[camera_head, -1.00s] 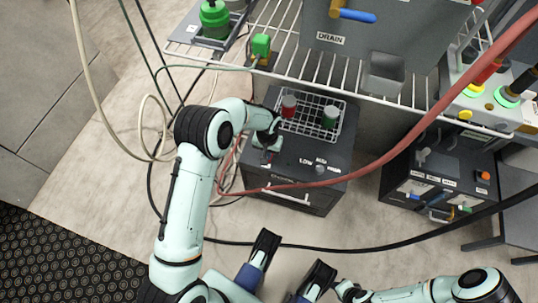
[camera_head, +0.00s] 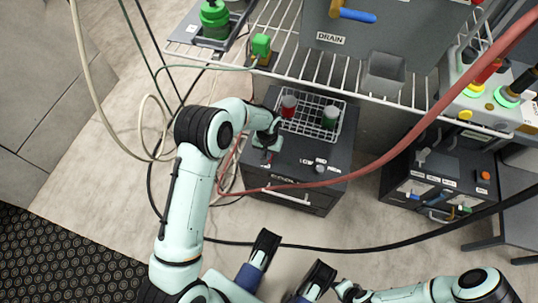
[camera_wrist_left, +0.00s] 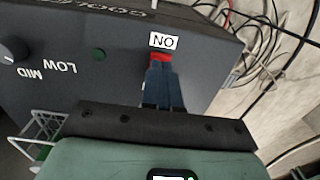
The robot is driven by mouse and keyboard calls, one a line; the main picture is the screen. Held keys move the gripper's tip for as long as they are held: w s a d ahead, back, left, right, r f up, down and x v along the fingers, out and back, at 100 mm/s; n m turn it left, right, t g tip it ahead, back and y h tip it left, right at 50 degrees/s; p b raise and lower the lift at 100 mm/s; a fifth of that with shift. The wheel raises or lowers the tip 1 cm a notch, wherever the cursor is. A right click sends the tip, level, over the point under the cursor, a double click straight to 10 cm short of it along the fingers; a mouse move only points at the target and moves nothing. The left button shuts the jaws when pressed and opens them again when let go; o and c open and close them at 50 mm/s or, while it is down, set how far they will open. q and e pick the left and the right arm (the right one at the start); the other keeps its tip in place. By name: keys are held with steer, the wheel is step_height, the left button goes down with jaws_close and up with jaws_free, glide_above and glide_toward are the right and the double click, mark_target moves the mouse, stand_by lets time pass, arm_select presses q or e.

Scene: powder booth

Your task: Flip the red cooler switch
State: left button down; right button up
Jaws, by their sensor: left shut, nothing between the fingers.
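The dark cooler (camera_head: 335,158) stands on the floor under the wire shelf. In the left wrist view, its red switch (camera_wrist_left: 162,57) sits beside a white label (camera_wrist_left: 164,41) that reads ON upside down. My left gripper (camera_wrist_left: 161,69) is shut and empty. Its fingertips are right at the switch and cover part of it; I cannot tell if they press on it. In the head view, my left gripper (camera_head: 267,158) is over the cooler's top left part and mostly hides the switch. My right arm is at the bottom right, away from the cooler, and its jaw state is unclear.
A red hose (camera_head: 385,158) crosses in front.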

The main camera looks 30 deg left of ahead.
arm_select(q)
steer(key=shift+f+b, duration=0.6)
steer(key=shift+f, duration=0.35)
stand_by(0.6)
steer(key=shift+r, duration=0.1)
steer(key=shift+r+p, duration=2.15)
steer(key=shift+r, duration=1.3)
